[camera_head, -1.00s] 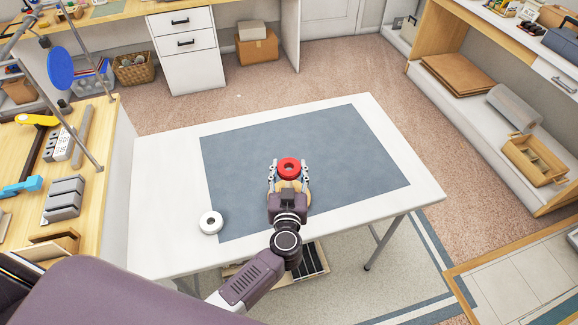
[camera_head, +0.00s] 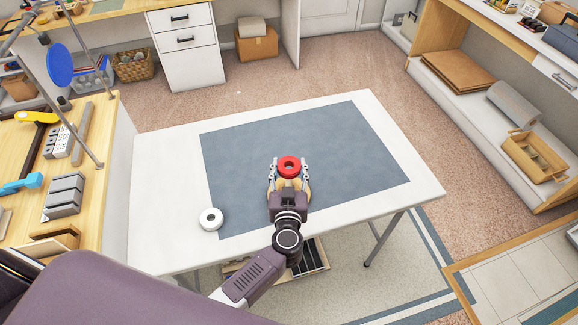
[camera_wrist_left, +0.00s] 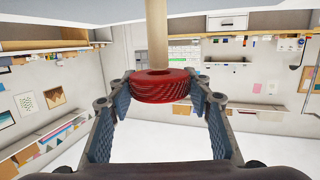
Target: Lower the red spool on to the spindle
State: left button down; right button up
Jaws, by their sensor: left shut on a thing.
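The red spool (camera_head: 289,167) is a ring with a hole, held over the grey mat on the white table. My left gripper (camera_head: 289,168) is shut on it, one finger at each side. In the left wrist view the red spool (camera_wrist_left: 166,87) sits between the fingertips (camera_wrist_left: 166,90). A pale wooden post (camera_wrist_left: 157,34), apparently the spindle, meets the spool's edge there; I cannot tell whether it enters the hole. A tan round part (camera_head: 272,186) shows beside and below the gripper, mostly hidden by it. My right gripper is not in view.
A white ring-shaped spool (camera_head: 210,219) lies at the mat's front left edge. The grey mat (camera_head: 350,140) is otherwise clear on the white table (camera_head: 160,160). A wooden bench (camera_head: 100,130) with tools stands at the left.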

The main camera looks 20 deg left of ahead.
aim_at(289, 184)
pick_arm(q)
jog(key=shift+f, duration=0.1)
jog(key=shift+f+b, duration=0.3)
jog(key=shift+f, duration=0.4)
jog(key=shift+f, duration=0.15)
jog(key=shift+f+b, duration=0.4)
jog(key=shift+f, duration=0.35)
jog(key=shift+f, duration=0.1)
jog(key=shift+f, duration=0.5)
jog(key=shift+f+b, duration=0.15)
jog(key=shift+b, duration=0.2)
jog(key=shift+f+b, duration=0.5)
jog(key=shift+f, duration=0.4)
jog(key=shift+f, duration=0.15)
